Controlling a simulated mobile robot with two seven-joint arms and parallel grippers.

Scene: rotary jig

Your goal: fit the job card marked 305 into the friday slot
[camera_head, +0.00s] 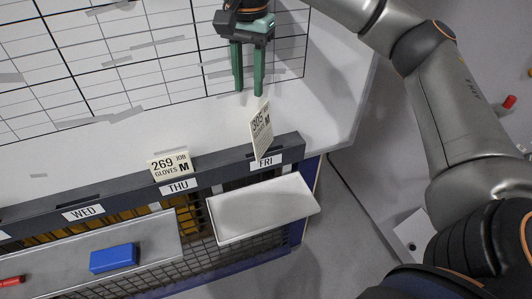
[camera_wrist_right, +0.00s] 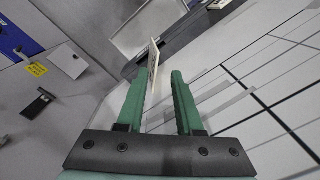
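The white job card marked 305 (camera_head: 262,130) stands tilted at the FRI position of the dark rail, just behind the FRI label (camera_head: 266,162). Its lower edge meets the rail there; how deep it sits in the slot I cannot tell. My right gripper (camera_head: 249,90) has green fingers pointing down, spread with a gap, above and behind the card. In the right wrist view the card (camera_wrist_right: 153,59) shows nearly edge-on beyond the open fingertips (camera_wrist_right: 157,76), apparently apart from them. My left gripper is not in view.
A card marked 269 (camera_head: 170,165) stands at the THU label (camera_head: 178,186). The WED position (camera_head: 82,212) has no card. A white tray (camera_head: 262,207) juts out below FRI. A blue block (camera_head: 113,258) lies on a grey shelf at lower left. A gridded board (camera_head: 130,60) lies behind.

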